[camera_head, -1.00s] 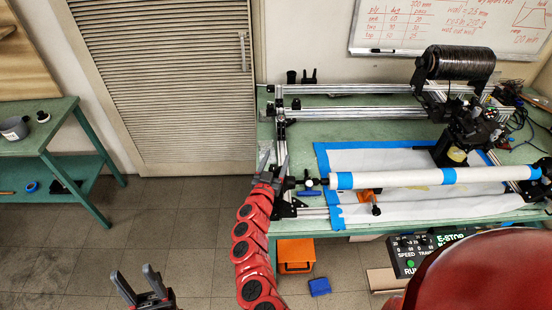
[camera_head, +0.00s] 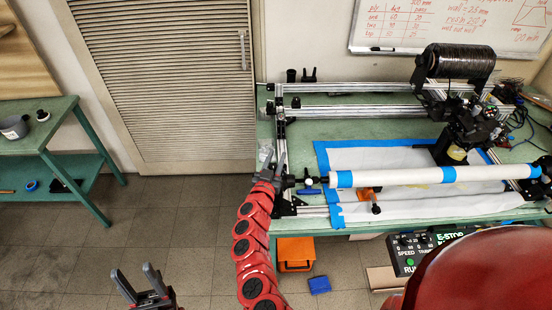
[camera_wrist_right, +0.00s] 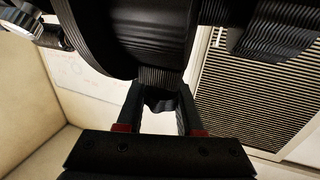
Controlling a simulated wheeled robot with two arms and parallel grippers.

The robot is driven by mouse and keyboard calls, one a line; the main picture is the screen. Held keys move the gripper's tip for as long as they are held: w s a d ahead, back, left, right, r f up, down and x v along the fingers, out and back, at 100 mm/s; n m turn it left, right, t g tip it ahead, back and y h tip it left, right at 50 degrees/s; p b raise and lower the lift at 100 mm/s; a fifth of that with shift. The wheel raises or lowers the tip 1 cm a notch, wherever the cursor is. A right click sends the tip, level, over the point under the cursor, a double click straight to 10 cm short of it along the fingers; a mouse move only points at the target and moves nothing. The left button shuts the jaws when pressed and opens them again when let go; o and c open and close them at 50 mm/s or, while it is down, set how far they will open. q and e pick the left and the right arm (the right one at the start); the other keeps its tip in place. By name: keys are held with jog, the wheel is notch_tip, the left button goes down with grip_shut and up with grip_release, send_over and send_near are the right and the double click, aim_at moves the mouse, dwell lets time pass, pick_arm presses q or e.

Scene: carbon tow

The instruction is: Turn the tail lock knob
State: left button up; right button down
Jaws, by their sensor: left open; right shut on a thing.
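My right gripper (camera_head: 275,161) is at the left end of the winding frame, at the tail end of the white tube (camera_head: 400,178) with blue bands. In the right wrist view its two fingers (camera_wrist_right: 158,97) are shut on a small black part (camera_wrist_right: 162,101), likely the tail lock knob, just under a large black ribbed round body (camera_wrist_right: 130,35). The knob is mostly hidden by the gripper in the head view. My left gripper (camera_head: 138,272) is open and empty, low over the floor.
The green workbench (camera_head: 300,102) carries aluminium rails (camera_head: 345,112) and a black tow spool (camera_head: 460,62). A control box (camera_head: 408,252) and an orange box (camera_head: 295,253) are below its front edge. A green side table (camera_head: 60,108) stands at left. The floor between is clear.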

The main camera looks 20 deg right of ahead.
jog(key=shift+n+y, duration=0.3)
jog(key=shift+y, duration=0.1)
jog(key=shift+w+a+f+n+t+y+b, duration=0.1)
jog(key=shift+a+n+t+y+b, duration=0.15)
jog(key=shift+n+t+y+b, duration=0.55)
jog(key=n+y+b, duration=0.2)
jog(key=y+b, duration=0.1)
jog(key=b, duration=0.3)
jog(key=a+f+n+y+b, duration=0.1)
jog(key=n+y+b, duration=0.1)
jog(key=b, duration=0.4)
jog(key=n+t+y+b, duration=0.1)
jog(key=n+y+b, duration=0.1)
jog(key=y+b, duration=0.2)
jog(key=shift+w+a+f+y+b, duration=0.15)
jog(key=shift+y+b, duration=0.25)
jog(key=shift+b, duration=1.15)
jog(key=n+g+y+b, duration=0.1)
jog(key=n+y+b, duration=0.1)
jog(key=b, duration=0.3)
jog(key=a+r+n+g+y+b, duration=0.1)
jog(key=n+g+y+b, duration=0.1)
jog(key=y+b, duration=0.3)
jog(key=s+a+n+g+y+b, duration=0.1)
jog(key=n+g+y+b, duration=0.1)
jog(key=b, duration=0.5)
jog(key=shift+r+n+y, duration=0.15)
jog(key=shift+n+y, duration=0.65)
jog(key=shift+y, duration=0.1)
